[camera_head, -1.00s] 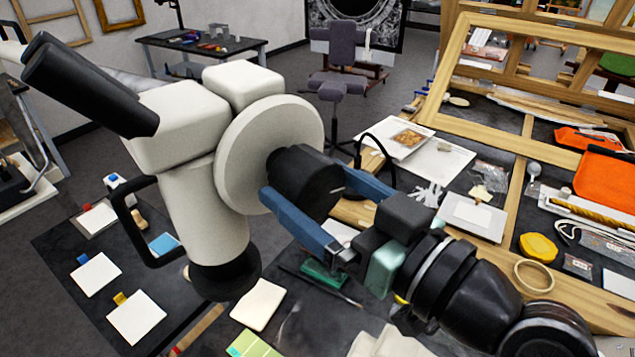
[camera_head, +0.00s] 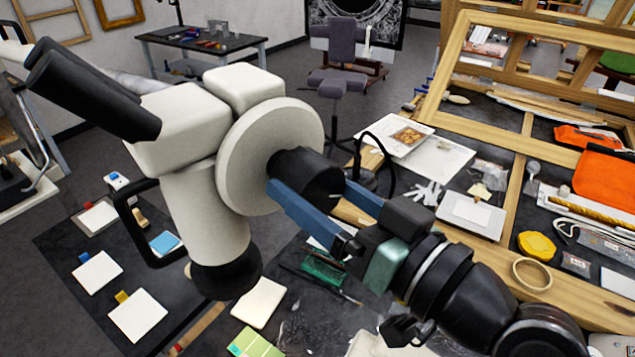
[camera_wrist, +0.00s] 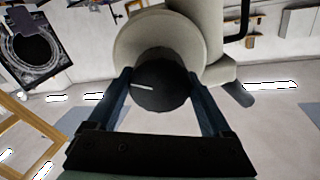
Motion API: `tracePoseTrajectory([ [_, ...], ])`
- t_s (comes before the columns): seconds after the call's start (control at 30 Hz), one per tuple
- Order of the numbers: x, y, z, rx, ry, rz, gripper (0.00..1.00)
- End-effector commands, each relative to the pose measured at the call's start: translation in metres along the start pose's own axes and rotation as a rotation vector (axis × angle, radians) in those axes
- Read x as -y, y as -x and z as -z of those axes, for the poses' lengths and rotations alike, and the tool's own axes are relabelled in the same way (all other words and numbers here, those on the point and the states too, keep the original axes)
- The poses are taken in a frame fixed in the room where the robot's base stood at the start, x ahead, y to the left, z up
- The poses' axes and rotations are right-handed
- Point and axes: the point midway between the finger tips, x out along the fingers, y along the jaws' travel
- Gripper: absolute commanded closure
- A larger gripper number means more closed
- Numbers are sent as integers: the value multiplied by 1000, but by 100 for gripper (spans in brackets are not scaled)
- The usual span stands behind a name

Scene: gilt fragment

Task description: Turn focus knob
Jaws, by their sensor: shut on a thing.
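The focus knob (camera_head: 303,170) is a black cylinder on a large cream disc on the side of the microscope (camera_head: 202,205), which has black eyepieces at the upper left. My gripper (camera_head: 310,186) has its two blue fingers on opposite sides of the knob, shut on it. In the wrist view the knob (camera_wrist: 162,92) sits between the fingertips of my gripper (camera_wrist: 160,76). A short white mark on the knob face lies nearly level there, left of the middle. The finger contact faces are hidden.
A black handle (camera_head: 137,225) sticks out from the microscope's left side. A bench with a wooden frame (camera_head: 525,140), a yellow lump (camera_head: 536,245) and a wooden ring (camera_head: 532,274) is at the right. White cards (camera_head: 138,315) lie on the dark table below.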

Motion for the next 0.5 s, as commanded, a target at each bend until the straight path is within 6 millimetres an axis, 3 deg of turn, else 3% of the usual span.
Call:
tracePoseTrajectory([
  [0.5,1,0,1,-4,-271,2,72],
])
